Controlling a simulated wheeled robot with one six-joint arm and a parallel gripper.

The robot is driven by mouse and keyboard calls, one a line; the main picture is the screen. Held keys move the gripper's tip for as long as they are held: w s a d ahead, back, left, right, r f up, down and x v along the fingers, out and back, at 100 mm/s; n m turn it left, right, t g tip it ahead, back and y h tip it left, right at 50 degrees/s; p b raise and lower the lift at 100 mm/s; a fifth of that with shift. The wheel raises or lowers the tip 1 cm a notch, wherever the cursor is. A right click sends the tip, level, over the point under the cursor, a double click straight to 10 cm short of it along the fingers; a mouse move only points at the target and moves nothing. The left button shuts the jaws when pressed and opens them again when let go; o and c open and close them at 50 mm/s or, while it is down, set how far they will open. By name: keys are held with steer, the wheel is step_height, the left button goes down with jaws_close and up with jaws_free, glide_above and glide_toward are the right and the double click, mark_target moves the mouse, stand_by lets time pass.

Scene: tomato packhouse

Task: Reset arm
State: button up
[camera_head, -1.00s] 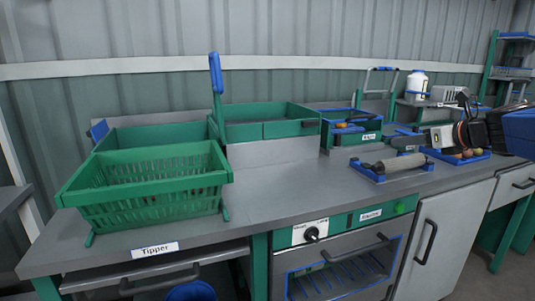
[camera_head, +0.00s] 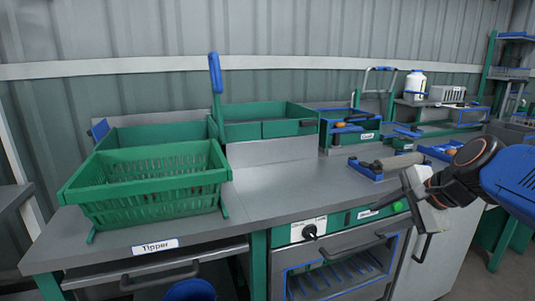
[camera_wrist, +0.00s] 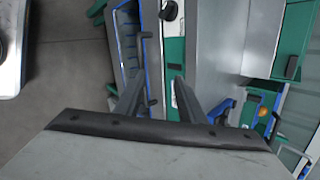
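My gripper (camera_wrist: 158,80) is open, its two dark fingers apart with nothing between them in the wrist view. In the head view my gripper (camera_head: 410,196) is at the right, in front of the bench's front edge, near the oven's right side. The wrist view looks down past the fingers on the bench front, with the dark knob (camera_wrist: 168,10) near the top.
A green slatted crate (camera_head: 150,205) stands on the left of the grey bench (camera_head: 285,200), with green bins (camera_head: 265,120) behind. A roller (camera_head: 398,161) lies on a blue tray near my arm. The middle of the bench is clear. The oven handle (camera_head: 352,250) juts out in front.

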steer(key=s+d+f+n+g+h, duration=0.1)
steer(key=s+f+n+h, duration=0.3)
steer(key=s+f+n, duration=0.8)
steer(key=s+n+g, duration=0.1)
steer(key=s+n, duration=0.2)
steer(key=n, duration=0.1)
steer(key=shift+s+d+f+g, duration=0.15)
steer(key=shift+s+d+g, duration=0.1)
steer(key=shift+g, duration=0.05)
stand_by(0.3)
